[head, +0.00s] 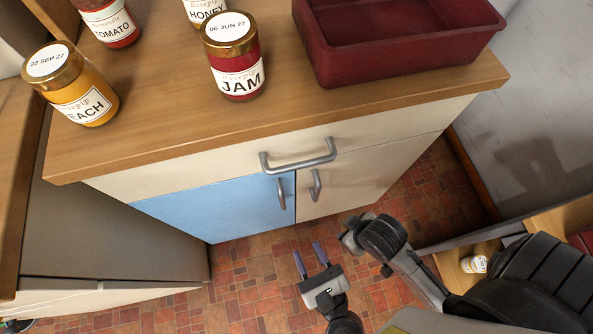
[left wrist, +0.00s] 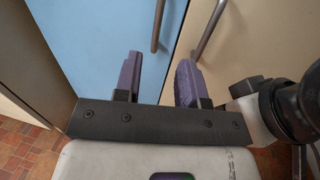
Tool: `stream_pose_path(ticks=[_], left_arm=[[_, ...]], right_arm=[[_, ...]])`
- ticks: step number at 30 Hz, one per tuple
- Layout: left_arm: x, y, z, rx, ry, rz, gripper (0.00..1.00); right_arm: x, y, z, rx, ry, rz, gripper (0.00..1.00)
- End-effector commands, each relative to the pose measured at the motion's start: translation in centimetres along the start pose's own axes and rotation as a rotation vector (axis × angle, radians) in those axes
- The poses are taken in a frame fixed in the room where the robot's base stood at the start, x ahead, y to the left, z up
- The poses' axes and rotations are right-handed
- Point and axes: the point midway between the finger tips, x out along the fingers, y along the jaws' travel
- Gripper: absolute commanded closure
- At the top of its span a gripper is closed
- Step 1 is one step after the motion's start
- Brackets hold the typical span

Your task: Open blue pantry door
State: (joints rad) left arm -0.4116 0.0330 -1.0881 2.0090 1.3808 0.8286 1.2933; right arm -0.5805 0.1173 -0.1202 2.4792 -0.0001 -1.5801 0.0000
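The blue pantry door (head: 205,208) is the left door of the low cabinet and looks shut, flush with the cream door beside it. Its grey bar handle (head: 281,193) is upright near its right edge. In the left wrist view the blue door (left wrist: 100,35) fills the upper left, and its handle (left wrist: 158,25) stands beyond the gap between my fingers. My left gripper (head: 306,249) is open and empty, below and in front of the handle, apart from it. Its purple fingers also show in the left wrist view (left wrist: 160,72).
The cream door (head: 350,180) has its own handle (head: 316,186), close to the blue door's. A drawer handle (head: 298,156) juts out above both. Jars, including a jam jar (head: 236,65), and a red tub (head: 400,55) stand on the countertop. Tiled floor (head: 250,290) lies in front.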

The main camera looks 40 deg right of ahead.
Motion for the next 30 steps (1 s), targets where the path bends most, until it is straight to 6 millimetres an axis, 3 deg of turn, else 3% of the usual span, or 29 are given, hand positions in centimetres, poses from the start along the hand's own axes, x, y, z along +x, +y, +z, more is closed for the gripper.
stream_pose_path(ticks=[5, 21, 30], left_arm=[[1.0, -0.1, -0.7, -0.021, 0.013, 0.011, 0.63], [10.3, 0.1, -0.8, -0.019, 0.012, 0.011, 0.63], [13.1, 0.1, -0.9, -0.019, 0.013, 0.010, 0.63]], right_arm=[[0.3, 0.4, 0.2, -0.012, -0.001, 0.011, 0.57], [-0.4, -0.1, -0.2, 0.003, 0.003, -0.003, 0.57], [-0.3, -0.1, -0.2, 0.002, 0.003, -0.002, 0.57]])
